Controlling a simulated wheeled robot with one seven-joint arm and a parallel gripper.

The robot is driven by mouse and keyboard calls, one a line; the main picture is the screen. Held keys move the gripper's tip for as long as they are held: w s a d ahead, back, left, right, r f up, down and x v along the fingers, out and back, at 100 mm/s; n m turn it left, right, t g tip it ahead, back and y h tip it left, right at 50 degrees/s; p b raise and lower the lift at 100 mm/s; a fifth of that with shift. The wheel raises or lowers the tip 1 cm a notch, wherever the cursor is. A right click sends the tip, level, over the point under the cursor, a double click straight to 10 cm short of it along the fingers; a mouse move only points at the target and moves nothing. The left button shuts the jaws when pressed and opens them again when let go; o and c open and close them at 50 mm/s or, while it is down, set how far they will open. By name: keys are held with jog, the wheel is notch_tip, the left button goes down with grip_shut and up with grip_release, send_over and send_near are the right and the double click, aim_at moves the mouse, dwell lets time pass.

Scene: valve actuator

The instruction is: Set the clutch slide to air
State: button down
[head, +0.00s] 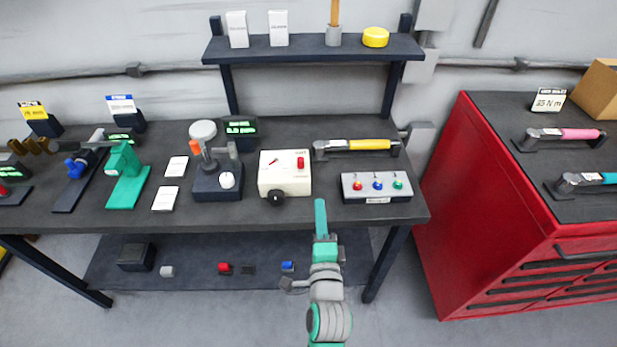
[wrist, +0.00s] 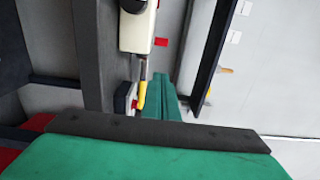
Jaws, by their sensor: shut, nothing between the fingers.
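A cream control box (head: 272,184) stands on the workbench, with a red pointer and a red slide-like tab (head: 300,162) on its top and a black knob (head: 276,198) on its front. I take the red tab to be the clutch slide; its lettering is too small to read. In the wrist view the box (wrist: 135,35) is at the top, with the red tab (wrist: 161,42) standing out from it. My gripper (head: 320,204) is shut and empty, in front of the bench edge, right of the box and apart from it. Its green fingers (wrist: 164,92) also show in the wrist view.
A panel (head: 349,194) with coloured switches stands right of the box. A yellow-handled wrench (head: 369,144) lies behind it. A dark-based device (head: 212,192) stands left of the box. A shelf (head: 285,51) rises behind, and a red cabinet (head: 480,230) stands at right.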

send_near(306, 170)
jog(key=w+d+r, duration=0.2)
jog(key=r, duration=0.1)
jog(key=shift+w+d, duration=0.3)
jog(key=shift+d, duration=0.05)
jog(key=shift+w+a+f, duration=0.1)
jog(key=shift+w+a, duration=0.3)
jog(key=shift+w, duration=0.25)
jog(key=shift+w+a+f, duration=0.1)
jog(key=shift+w+a, duration=0.3)
jog(key=shift+w, duration=0.2)
jog(key=shift+w+a+r, duration=0.1)
jog(key=shift+w+a, duration=0.3)
jog(key=shift+a, duration=0.15)
jog(key=w, duration=0.4)
jog(key=shift+w, duration=0.1)
jog(key=shift+r, duration=0.1)
jog(key=shift+a, duration=0.1)
jog(key=shift+d, duration=0.2)
